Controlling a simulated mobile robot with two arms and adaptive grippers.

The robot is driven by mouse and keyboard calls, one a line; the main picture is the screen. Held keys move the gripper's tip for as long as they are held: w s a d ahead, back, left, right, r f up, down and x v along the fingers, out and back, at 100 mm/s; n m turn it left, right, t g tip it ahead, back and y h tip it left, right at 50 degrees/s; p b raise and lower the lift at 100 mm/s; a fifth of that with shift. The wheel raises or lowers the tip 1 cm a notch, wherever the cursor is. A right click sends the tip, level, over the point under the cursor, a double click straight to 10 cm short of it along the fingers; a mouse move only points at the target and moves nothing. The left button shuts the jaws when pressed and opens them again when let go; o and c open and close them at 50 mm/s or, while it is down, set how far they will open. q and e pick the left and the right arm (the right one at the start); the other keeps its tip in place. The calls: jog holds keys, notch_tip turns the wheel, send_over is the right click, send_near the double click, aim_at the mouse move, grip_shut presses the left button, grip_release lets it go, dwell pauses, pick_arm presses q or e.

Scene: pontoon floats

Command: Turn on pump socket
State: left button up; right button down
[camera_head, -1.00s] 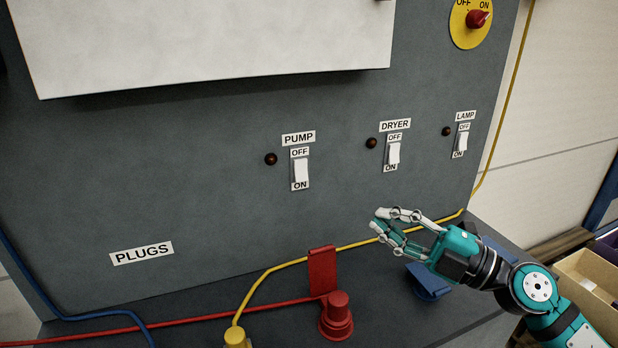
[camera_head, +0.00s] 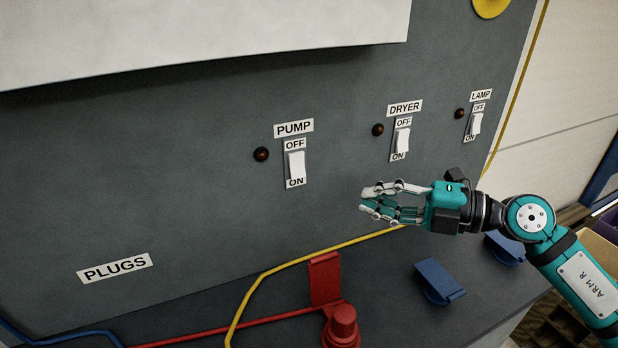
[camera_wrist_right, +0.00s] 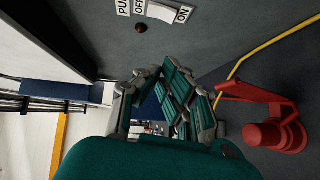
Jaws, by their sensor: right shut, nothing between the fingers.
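The pump switch (camera_head: 297,165) is a white rocker on the grey panel, below the PUMP label, with OFF above it and ON below. It also shows at the top of the right wrist view (camera_wrist_right: 160,12). The pump's indicator lamp (camera_head: 261,154) is dark red and looks unlit. I cannot tell for certain which way the rocker is tilted. My right gripper (camera_head: 366,198) is shut and empty, to the right of and a little below the pump switch, apart from it. Its fingers (camera_wrist_right: 157,72) point toward the panel side. My left gripper is not in view.
The dryer switch (camera_head: 401,140) and lamp switch (camera_head: 475,124) are farther right. Below, a red plug (camera_head: 342,325) and red flap (camera_head: 324,278), blue pieces (camera_head: 437,280) and a yellow cable (camera_head: 290,264) lie on the dark ledge. The panel around the pump switch is clear.

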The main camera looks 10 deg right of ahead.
aim_at(298, 165)
pick_arm(q)
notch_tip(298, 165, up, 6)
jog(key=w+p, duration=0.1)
jog(key=p, duration=0.4)
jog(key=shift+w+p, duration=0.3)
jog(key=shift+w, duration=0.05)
pick_arm(e)
jog(key=shift+w+d+f+x, duration=0.1)
jog(key=shift+w+d+x, duration=0.3)
jog(key=shift+x, duration=1.75)
jog(key=shift+w+d+f+x, duration=0.15)
jog(key=shift+w+x, duration=0.3)
jog(key=shift+x, duration=1.7)
jog(key=shift+w+d+r+x, duration=0.1)
jog(key=shift+w+d+x, duration=0.3)
jog(key=shift+x, duration=1.8)
